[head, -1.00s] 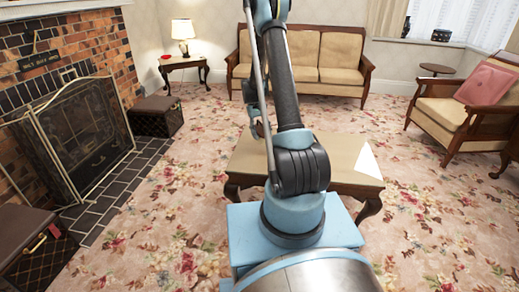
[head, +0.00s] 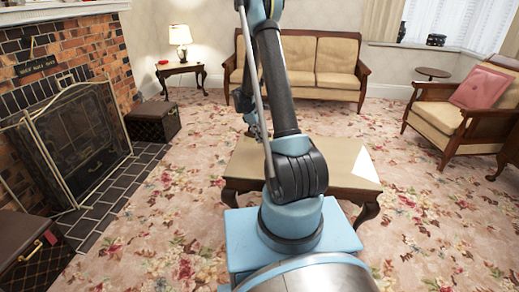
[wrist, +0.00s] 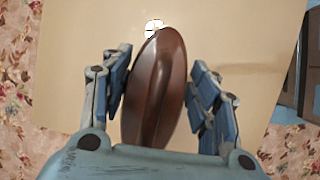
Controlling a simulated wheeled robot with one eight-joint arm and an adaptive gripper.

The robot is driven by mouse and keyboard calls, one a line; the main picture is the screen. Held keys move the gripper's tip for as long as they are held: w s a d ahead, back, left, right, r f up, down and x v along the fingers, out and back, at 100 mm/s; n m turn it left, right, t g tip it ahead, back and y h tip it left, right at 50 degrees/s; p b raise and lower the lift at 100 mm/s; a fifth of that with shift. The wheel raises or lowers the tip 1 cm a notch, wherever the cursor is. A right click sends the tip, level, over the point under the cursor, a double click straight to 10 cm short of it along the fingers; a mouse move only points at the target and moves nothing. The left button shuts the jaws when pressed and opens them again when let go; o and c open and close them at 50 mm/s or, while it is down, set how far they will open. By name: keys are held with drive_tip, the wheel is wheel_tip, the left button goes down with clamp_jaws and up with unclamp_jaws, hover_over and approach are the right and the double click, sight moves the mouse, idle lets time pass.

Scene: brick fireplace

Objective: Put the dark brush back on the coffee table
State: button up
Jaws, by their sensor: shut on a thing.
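The dark brush (wrist: 155,90) is a smooth, reddish-brown oval in the wrist view. It stands lengthwise between the two blue-padded fingers of my gripper (wrist: 163,75), which is shut on it. The coffee table (head: 335,160) has a pale tan top and dark curved legs, and stands just beyond my base in the head view. In the wrist view its bare top (wrist: 255,55) lies beneath the brush. I cannot tell the gap between brush and table. My arm hides the brush and part of the tabletop in the head view.
A white sheet (head: 365,163) lies on the table's right end. A sofa (head: 318,65) is at the back, an armchair (head: 465,110) at the right. A fireplace screen (head: 75,140) and dark boxes (head: 153,120) line the left. Floral carpet is open around the table.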

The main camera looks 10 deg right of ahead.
drive_tip(key=shift+f, duration=3.3)
drive_tip(key=o, duration=1.3)
